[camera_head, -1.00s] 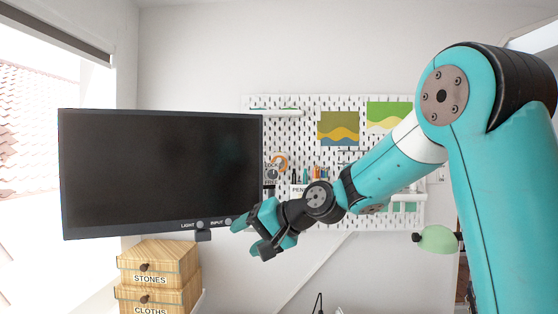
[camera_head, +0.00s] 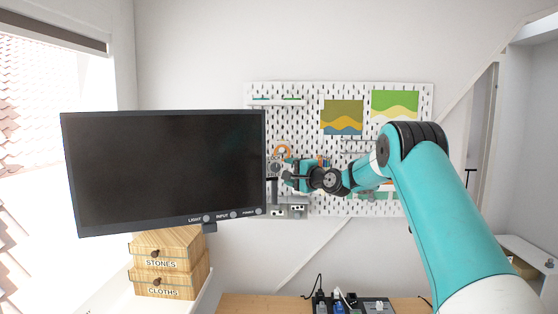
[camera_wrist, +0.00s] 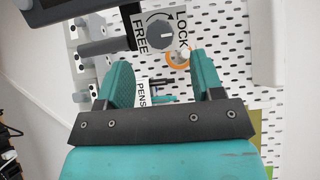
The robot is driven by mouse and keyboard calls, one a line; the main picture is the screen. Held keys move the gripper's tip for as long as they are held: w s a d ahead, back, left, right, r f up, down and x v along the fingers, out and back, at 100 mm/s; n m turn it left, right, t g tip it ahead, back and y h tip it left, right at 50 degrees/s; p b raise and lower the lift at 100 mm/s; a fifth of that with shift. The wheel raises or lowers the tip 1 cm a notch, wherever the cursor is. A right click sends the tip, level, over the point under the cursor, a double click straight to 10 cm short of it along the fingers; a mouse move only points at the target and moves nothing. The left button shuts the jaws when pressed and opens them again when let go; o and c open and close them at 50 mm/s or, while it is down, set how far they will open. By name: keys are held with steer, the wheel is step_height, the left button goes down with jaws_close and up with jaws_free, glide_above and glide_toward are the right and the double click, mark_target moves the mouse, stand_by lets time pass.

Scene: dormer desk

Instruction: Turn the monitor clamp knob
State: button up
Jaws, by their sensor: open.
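The clamp knob (camera_wrist: 160,35) is a grey round dial with a pointer line. In the head view the knob (camera_head: 274,167) is small, just right of the monitor (camera_head: 165,165). My gripper (camera_wrist: 160,75) is open and empty, its two teal fingers apart, with the knob ahead of and between the fingertips in the picture; no contact shows. In the head view my gripper (camera_head: 290,176) is just right of the knob.
A white pegboard (camera_head: 345,150) behind carries pictures, an orange ring (camera_wrist: 178,60) and a PENS holder (camera_wrist: 141,92). Labelled wooden drawers (camera_head: 168,262) stand below the monitor. A desk (camera_head: 250,304) with a power strip (camera_head: 350,306) lies below. Wall space right of the pegboard is clear.

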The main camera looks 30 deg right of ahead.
mark_target(277, 168)
steer(key=w+p, duration=0.1)
steer(key=w, duration=0.2)
steer(key=w+a+p, duration=0.1)
steer(key=w, duration=0.1)
steer(key=shift+w+a, duration=0.1)
steer(key=shift+w, duration=0.3)
steer(key=shift+c, duration=0.4)
steer(key=c, duration=0.9)
steer(key=shift+o, duration=0.2)
